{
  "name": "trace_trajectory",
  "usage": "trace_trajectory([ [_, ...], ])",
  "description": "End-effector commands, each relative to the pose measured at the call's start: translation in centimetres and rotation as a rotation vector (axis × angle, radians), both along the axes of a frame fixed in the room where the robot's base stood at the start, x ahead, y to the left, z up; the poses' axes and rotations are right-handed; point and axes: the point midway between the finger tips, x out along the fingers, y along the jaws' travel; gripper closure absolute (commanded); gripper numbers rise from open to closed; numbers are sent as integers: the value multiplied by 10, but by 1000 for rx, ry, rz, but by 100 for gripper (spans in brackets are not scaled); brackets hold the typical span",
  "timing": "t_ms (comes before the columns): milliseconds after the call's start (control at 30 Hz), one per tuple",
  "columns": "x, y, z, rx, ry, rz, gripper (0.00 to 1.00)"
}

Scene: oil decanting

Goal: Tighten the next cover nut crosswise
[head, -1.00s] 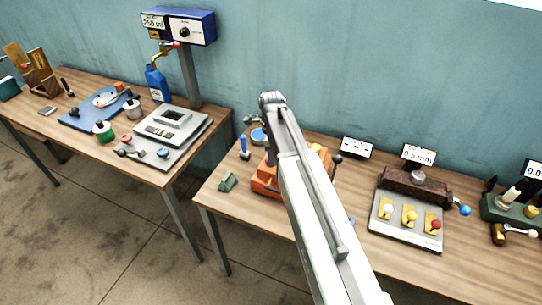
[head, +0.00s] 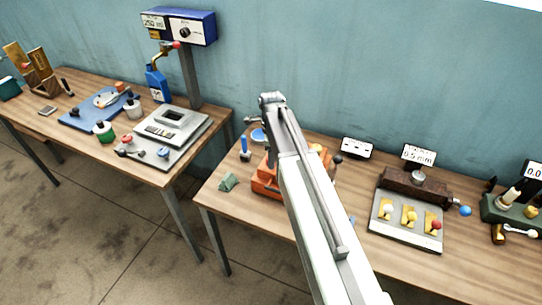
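An orange fixture (head: 265,182) stands on the right-hand table, mostly hidden behind my arm. An orange part of it also shows to the right of the arm. I cannot make out the cover or any of its nuts. My arm reaches up from the bottom of the head view across this fixture, and its upper end is near the wall side of the table. The fingers of my gripper are not visible; they are hidden behind the arm.
A small green block (head: 228,181) and a blue-handled tool (head: 245,149) lie left of the fixture. A grey plate with yellow pieces (head: 405,235) lies to the right. The left table (head: 60,92) holds a blue bottle (head: 157,85) and other parts. A gap separates the tables.

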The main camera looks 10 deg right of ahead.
Motion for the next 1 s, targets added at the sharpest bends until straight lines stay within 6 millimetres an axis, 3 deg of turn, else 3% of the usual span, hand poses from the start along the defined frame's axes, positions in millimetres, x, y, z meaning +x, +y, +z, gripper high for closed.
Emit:
trace_trajectory([
  [500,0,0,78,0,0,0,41],
  [1000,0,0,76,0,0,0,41],
])
